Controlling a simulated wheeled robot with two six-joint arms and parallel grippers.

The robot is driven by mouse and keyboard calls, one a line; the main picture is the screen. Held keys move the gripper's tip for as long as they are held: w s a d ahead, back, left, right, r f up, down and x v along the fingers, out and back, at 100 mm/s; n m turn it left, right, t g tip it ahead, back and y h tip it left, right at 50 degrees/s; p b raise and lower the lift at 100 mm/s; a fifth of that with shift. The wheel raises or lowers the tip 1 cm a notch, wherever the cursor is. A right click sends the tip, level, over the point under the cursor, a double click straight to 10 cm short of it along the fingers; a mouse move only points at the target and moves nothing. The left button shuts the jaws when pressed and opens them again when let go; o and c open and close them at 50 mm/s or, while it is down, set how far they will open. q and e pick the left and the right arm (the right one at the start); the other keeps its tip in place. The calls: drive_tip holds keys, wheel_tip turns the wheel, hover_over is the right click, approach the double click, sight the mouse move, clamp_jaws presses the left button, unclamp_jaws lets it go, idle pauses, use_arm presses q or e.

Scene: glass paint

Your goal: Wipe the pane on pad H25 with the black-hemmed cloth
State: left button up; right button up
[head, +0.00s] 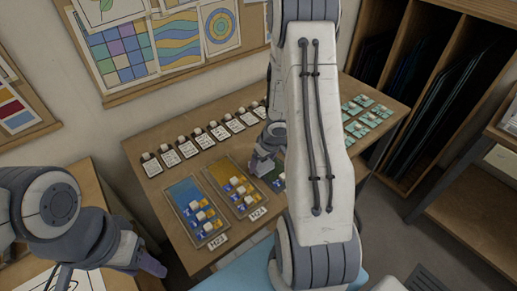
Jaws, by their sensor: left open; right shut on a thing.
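Two panes lie on the table, a blue one (184,192) by a label that seems to read H23 and an amber one (219,174) by a label that seems to read H24. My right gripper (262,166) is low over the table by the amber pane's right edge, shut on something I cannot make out. No black-hemmed cloth can be identified. My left gripper (112,268) is open at the lower left, away from the panes.
Several teal pieces (366,112) lie at the table's right. Small blue and orange items with white blocks (201,215) sit on the panes. A wooden rack (395,95) stands at right. My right arm blocks the middle.

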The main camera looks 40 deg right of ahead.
drive_tip(key=shift+a+f, duration=0.1)
drive_tip(key=shift+a, duration=0.35)
drive_tip(key=p+v, duration=0.2)
drive_tip(key=v, duration=0.1)
drive_tip(key=shift+w+r+p, duration=0.25)
drive_tip(key=shift+w+p, duration=0.05)
drive_tip(key=shift+r+p, duration=0.65)
drive_tip(key=shift+p, duration=0.1)
wheel_tip(320, 180, up, 4)
drive_tip(key=p, duration=0.4)
drive_tip(key=shift+f, duration=0.15)
